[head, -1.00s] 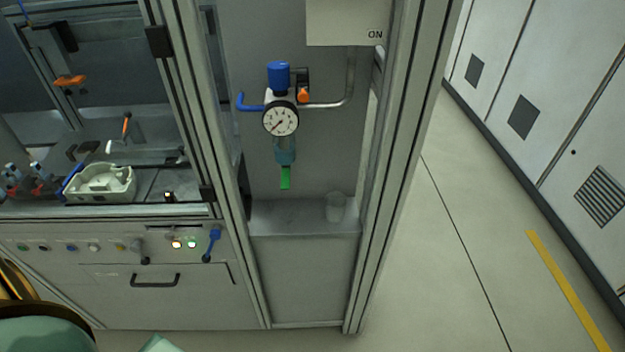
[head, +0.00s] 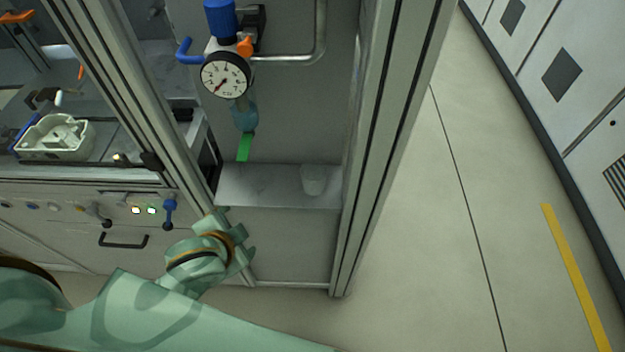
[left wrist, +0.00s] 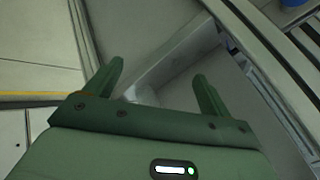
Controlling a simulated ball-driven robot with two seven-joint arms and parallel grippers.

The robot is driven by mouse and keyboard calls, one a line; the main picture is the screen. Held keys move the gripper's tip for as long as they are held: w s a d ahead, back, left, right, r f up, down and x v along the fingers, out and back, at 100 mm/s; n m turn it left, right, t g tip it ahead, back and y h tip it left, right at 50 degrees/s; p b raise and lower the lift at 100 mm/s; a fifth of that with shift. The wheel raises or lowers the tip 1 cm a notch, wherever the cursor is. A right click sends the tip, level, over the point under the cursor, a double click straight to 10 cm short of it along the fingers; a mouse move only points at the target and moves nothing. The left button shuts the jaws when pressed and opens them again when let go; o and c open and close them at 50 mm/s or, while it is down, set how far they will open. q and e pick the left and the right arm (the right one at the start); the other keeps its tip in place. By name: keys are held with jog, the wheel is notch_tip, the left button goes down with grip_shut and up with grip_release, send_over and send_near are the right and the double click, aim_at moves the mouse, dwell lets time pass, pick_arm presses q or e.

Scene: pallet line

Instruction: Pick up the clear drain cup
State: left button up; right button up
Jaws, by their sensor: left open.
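The clear drain cup (head: 313,180) stands upright on the grey shelf (head: 262,186), toward its right end, in the head view. My left gripper (head: 240,238) is in front of the shelf, lower and to the left of the cup, not touching it. In the left wrist view its two green fingers (left wrist: 158,74) are spread apart, with nothing clearly held. A pale patch shows between the fingers there, but I cannot tell whether it is the cup. My right gripper is not in view.
Above the shelf hangs a regulator with a round gauge (head: 226,75), a clear bowl (head: 244,115) and a green tab (head: 244,147). Metal frame posts (head: 385,150) flank the recess. Open floor (head: 430,250) lies to the right.

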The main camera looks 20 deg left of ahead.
pick_arm(q)
jog(key=w+d+r+m+t+h, duration=0.2)
jog(key=w+d+h, duration=0.45)
jog(key=d, duration=0.25)
jog(key=n+h, duration=0.2)
jog(key=h, duration=0.2)
send_near(323, 171)
jog(key=b+x, duration=0.2)
jog(key=b, duration=0.1)
jog(key=shift+d+f, duration=0.2)
jog(key=b+x, duration=0.2)
jog(key=x, duration=0.4)
jog(key=shift+w+d+r, duration=0.1)
jog(key=shift+w+r, duration=0.05)
jog(key=shift+w, duration=0.1)
jog(key=shift+r, duration=0.1)
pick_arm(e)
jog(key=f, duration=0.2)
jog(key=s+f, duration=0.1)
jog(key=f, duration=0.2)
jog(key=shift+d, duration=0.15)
pick_arm(q)
jog(key=c, duration=1)
